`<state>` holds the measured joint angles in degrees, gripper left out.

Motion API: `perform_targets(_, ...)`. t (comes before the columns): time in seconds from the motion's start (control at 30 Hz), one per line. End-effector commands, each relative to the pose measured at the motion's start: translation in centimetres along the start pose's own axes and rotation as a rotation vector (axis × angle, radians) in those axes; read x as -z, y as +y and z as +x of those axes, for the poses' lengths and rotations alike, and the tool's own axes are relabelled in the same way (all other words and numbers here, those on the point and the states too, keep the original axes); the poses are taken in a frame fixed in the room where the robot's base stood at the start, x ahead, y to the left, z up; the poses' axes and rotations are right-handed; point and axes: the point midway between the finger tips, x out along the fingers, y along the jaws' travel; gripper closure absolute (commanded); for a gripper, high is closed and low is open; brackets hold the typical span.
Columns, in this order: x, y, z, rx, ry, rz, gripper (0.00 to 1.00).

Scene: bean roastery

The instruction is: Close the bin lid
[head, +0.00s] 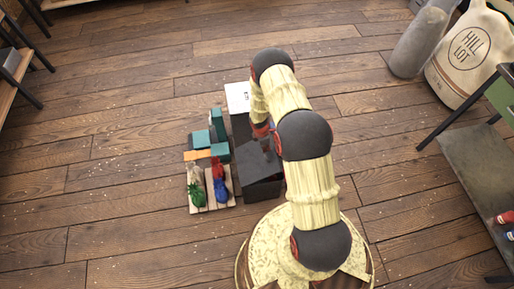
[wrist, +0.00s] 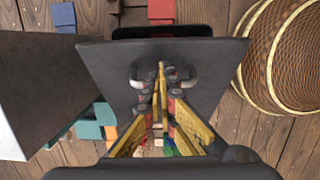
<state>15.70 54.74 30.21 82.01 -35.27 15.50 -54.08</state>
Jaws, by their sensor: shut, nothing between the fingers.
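The bin (head: 262,190) is a dark grey box on the floor beside my base, partly hidden by my arm. Its dark lid (head: 255,154) shows on top and looks tilted; I cannot tell how wide the gap under it is. In the wrist view the lid (wrist: 112,68) fills the middle as a dark panel with a metal handle (wrist: 190,79). My gripper (wrist: 161,68) is shut and empty, its yellow fingers pointing at the panel around the handle's middle. I cannot tell whether they touch it. In the head view the gripper is mostly hidden by my arm.
Sacks (head: 470,55) stand far right. Open floor surrounds these.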

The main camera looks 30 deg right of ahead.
Motion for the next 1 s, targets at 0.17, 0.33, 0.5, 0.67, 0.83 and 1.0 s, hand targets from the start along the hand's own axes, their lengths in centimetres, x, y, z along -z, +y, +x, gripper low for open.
perform_targets(0.17,-2.2,-0.2,3.6,0.003,-0.001,0.003,1.00)
perform_targets(0.33,-3.5,-0.2,6.3,0.002,0.000,0.000,1.00)
perform_targets(0.5,-4.2,-0.2,8.4,0.001,0.000,0.000,1.00)
perform_targets(0.67,-4.5,-0.2,9.6,0.000,0.000,0.000,1.00)
perform_targets(0.83,-4.7,-0.2,10.3,0.000,0.000,-0.001,1.00)
perform_targets(1.0,-4.7,-0.2,10.4,0.000,0.000,-0.001,1.00)
